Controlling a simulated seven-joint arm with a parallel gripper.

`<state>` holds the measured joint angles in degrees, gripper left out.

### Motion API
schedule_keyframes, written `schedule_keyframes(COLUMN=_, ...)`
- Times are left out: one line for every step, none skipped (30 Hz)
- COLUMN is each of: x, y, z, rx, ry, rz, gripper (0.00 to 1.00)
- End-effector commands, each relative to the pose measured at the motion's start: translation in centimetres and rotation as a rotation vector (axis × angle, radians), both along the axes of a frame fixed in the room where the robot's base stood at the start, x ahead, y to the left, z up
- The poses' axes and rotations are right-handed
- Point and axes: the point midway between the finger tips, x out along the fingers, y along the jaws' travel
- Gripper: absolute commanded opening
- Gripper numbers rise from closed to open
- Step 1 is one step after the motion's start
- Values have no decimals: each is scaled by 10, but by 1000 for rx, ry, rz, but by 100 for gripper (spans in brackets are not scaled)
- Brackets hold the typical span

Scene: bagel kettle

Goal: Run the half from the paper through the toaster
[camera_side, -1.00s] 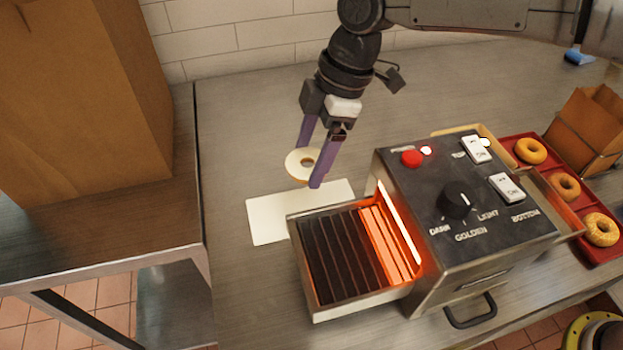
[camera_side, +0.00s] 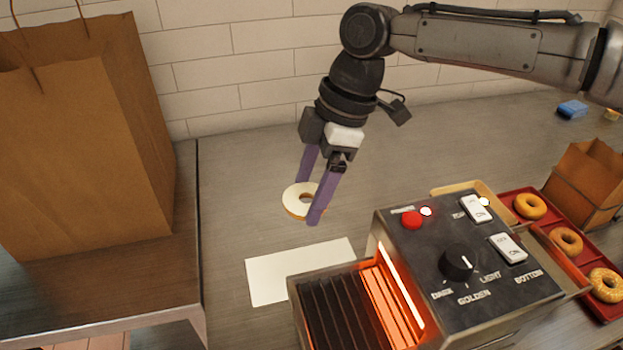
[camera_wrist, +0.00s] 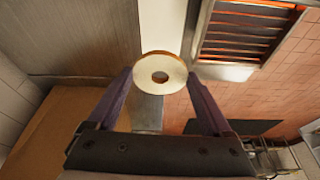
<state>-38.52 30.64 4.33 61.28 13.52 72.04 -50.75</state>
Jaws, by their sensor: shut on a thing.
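My gripper (camera_side: 309,199) is shut on a bagel half (camera_side: 295,201) with a pale cut face turned up and a tan crust edge. In the wrist view the half (camera_wrist: 161,84) sits between the two purple fingertips (camera_wrist: 160,76). It is held in the air above and behind the white paper (camera_side: 270,279), which lies bare on the steel table. The toaster (camera_side: 470,235) stands to the right, with a dark slatted infeed (camera_side: 335,318) at its left and an orange glow at its mouth.
A brown paper bag (camera_side: 85,130) stands on a side table at the left. The table behind the gripper is clear.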

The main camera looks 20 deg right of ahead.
Motion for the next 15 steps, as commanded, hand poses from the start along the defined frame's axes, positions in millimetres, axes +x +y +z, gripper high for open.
schedule_keyframes(x=-7, y=-1, z=-5, rx=-2, ry=3, rz=-10, gripper=32)
schedule_keyframes(x=-11, y=-1, z=-8, rx=-2, ry=4, rz=-18, gripper=32)
schedule_keyframes(x=-19, y=-1, z=-12, rx=-3, ry=5, rz=-24, gripper=32)
schedule_keyframes(x=-26, y=-1, z=-14, rx=-4, ry=5, rz=-26, gripper=32)
schedule_keyframes(x=-34, y=-1, z=-17, rx=-5, ry=6, rz=-29, gripper=32)
schedule_keyframes(x=-44, y=-1, z=-20, rx=-5, ry=7, rz=-30, gripper=32)
schedule_keyframes(x=-53, y=-1, z=-23, rx=-7, ry=7, rz=-28, gripper=32)
schedule_keyframes(x=-61, y=-2, z=-24, rx=-8, ry=8, rz=-27, gripper=32)
schedule_keyframes(x=-72, y=-3, z=-26, rx=-8, ry=7, rz=-24, gripper=32)
schedule_keyframes(x=-80, y=-4, z=-28, rx=-10, ry=9, rz=-19, gripper=32)
schedule_keyframes(x=-88, y=-4, z=-29, rx=-10, ry=7, rz=-15, gripper=32)
schedule_keyframes(x=-99, y=-6, z=-30, rx=-13, ry=8, rz=-6, gripper=32)
schedule_keyframes(x=-106, y=-7, z=-30, rx=-14, ry=8, rz=-1, gripper=32)
schedule_keyframes(x=-114, y=-7, z=-30, rx=-15, ry=8, rz=7, gripper=32)
schedule_keyframes(x=-122, y=-8, z=-30, rx=-17, ry=9, rz=18, gripper=32)
